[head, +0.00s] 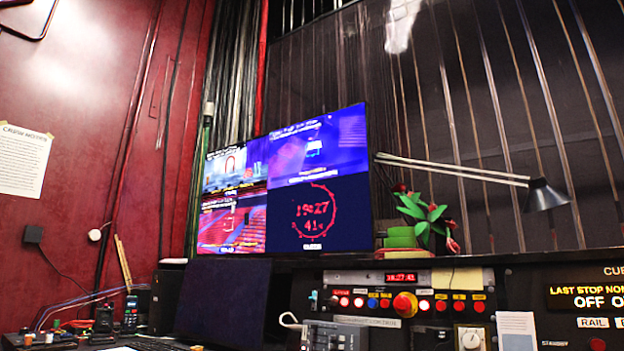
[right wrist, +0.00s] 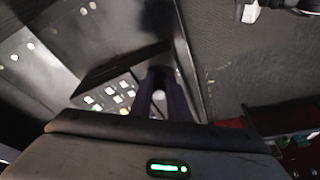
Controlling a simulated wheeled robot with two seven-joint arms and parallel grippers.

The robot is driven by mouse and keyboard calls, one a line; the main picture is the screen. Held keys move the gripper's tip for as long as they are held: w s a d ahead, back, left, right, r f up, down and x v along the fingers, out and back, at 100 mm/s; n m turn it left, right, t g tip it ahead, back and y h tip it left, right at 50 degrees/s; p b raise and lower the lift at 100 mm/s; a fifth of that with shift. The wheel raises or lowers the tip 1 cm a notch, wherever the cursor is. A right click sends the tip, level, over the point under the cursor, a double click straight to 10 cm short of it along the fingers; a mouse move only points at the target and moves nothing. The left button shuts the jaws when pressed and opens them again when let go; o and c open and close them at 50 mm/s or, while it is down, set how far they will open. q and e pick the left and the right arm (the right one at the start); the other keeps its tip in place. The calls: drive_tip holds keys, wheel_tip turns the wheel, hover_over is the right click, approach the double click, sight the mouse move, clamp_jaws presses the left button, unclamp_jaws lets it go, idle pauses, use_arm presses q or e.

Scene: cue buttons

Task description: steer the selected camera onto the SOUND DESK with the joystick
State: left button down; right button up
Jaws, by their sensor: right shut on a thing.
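A large monitor (head: 285,185) in the head view is split into four pictures. The upper left shows an arch, the upper right a violet-blue scene with a small bright outline, the lower left red seating. The lower right is a red clock reading 19:27 and 41. The captions are too small to read. In the right wrist view my right gripper (right wrist: 166,95) is shut on the joystick; only a pale rounded bit shows between the dark fingers. A panel with several lit buttons (right wrist: 112,98) lies just left of the fingers. My left gripper is in neither view.
Below the monitor, a control panel (head: 405,305) carries lit buttons and a red mushroom knob (head: 405,304). A dark screen (head: 222,300) stands at its left. A desk lamp (head: 545,195) and a plant (head: 425,215) stand above the panel.

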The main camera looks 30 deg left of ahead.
drive_tip(key=shift+a+r, duration=0.1)
drive_tip(key=shift+a, duration=0.1)
drive_tip(key=shift+o, duration=0.4)
drive_tip(key=shift+a, duration=0.4)
idle(0.9)
drive_tip(key=o, duration=0.5)
drive_tip(key=shift+r+p, duration=2.7)
drive_tip(key=shift+r, duration=1)
